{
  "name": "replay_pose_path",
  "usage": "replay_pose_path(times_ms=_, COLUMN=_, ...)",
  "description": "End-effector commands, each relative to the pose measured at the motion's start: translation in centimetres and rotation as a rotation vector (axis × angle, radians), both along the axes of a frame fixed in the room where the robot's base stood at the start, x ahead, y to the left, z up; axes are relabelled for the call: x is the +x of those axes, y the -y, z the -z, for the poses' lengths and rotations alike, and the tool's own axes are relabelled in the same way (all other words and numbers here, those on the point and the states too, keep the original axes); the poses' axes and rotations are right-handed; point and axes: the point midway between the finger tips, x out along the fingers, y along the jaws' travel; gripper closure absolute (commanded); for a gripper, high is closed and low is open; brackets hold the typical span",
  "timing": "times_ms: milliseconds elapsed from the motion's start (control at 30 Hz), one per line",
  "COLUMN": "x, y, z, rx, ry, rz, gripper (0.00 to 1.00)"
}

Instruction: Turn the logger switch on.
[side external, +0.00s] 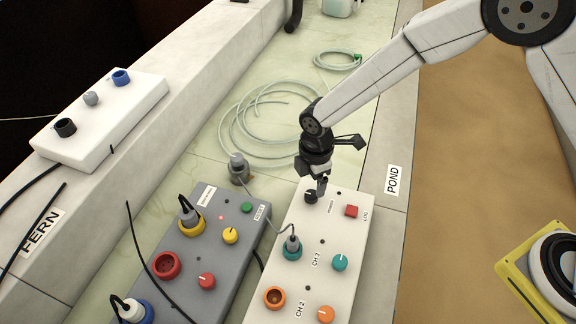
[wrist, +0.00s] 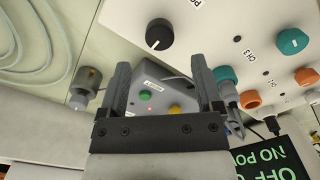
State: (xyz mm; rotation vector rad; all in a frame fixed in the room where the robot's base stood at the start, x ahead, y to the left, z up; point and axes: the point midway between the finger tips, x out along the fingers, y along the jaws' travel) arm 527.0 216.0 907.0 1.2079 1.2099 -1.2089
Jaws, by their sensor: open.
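A black knob (side external: 310,197) sits left of the switch; the knob also shows in the wrist view (wrist: 159,34) with a white pointer line. My gripper (side external: 322,188) points down over the far end of the box, close to the black knob. Whether it touches the box cannot be told. In the wrist view my gripper (wrist: 161,75) has its fingers apart with nothing held between them. The red switch is not seen in the wrist view.
A grey box (side external: 216,245) with several knobs and plugged cables stands left of the white box. Coiled clear tubing (side external: 262,152) lies farther back. A dark sign (wrist: 275,160) with green letters shows in the wrist view.

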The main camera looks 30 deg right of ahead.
Motion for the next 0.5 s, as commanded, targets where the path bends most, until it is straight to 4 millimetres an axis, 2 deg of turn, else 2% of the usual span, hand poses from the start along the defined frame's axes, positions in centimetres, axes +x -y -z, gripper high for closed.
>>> replay_pose_path(times_ms=300, x=0.0, y=0.0, z=3.7, rx=-0.001, ry=-0.001, rz=0.001, gripper=0.16)
replay_pose_path(times_ms=500, x=0.0, y=0.0, z=5.0, rx=0.0, ry=0.0, rz=0.001, gripper=0.16)
